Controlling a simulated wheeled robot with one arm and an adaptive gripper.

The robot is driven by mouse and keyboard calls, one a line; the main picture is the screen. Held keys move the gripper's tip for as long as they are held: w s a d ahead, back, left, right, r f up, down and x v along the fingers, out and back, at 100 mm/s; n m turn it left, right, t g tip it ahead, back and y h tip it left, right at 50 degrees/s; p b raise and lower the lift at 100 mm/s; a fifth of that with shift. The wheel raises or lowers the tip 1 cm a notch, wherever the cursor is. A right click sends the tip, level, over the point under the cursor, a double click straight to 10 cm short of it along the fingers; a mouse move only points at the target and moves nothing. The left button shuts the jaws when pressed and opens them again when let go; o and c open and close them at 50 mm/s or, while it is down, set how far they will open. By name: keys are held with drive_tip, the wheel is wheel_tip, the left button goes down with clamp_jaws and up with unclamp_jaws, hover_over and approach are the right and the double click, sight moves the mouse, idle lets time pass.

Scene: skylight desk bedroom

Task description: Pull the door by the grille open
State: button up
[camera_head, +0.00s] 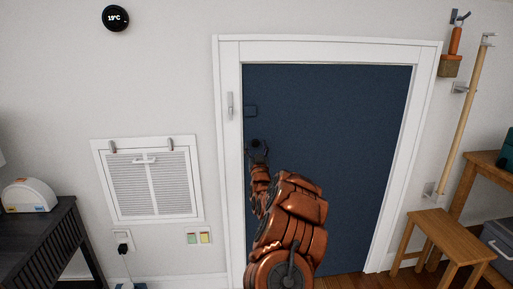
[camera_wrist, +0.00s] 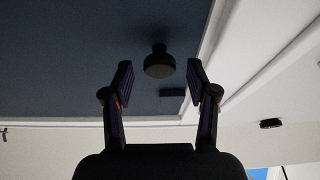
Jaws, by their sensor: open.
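The dark blue door (camera_head: 340,150) stands in a white frame (camera_head: 228,150) to the right of the white wall grille (camera_head: 125,185), and it looks shut. A dark round knob (camera_head: 255,143) sits near its left edge, and a small dark plate (camera_head: 250,111) is above it. My gripper (camera_head: 258,152) is at the knob in the head view, partly hidden by my arm. In the wrist view the knob (camera_wrist: 159,62) shows between and just beyond the fingertips of my gripper (camera_wrist: 159,75). The fingers are apart, with a gap on each side of the knob.
A black desk (camera_head: 40,240) with a white device (camera_head: 29,196) stands at the left. A wooden stool (camera_head: 440,235) and a wooden pole (camera_head: 465,115) are right of the door. Wooden floor shows at the lower right.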

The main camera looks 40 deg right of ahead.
drive_tip(key=shift+c, duration=0.4)
drive_tip(key=shift+d, duration=0.1)
clamp_jaws()
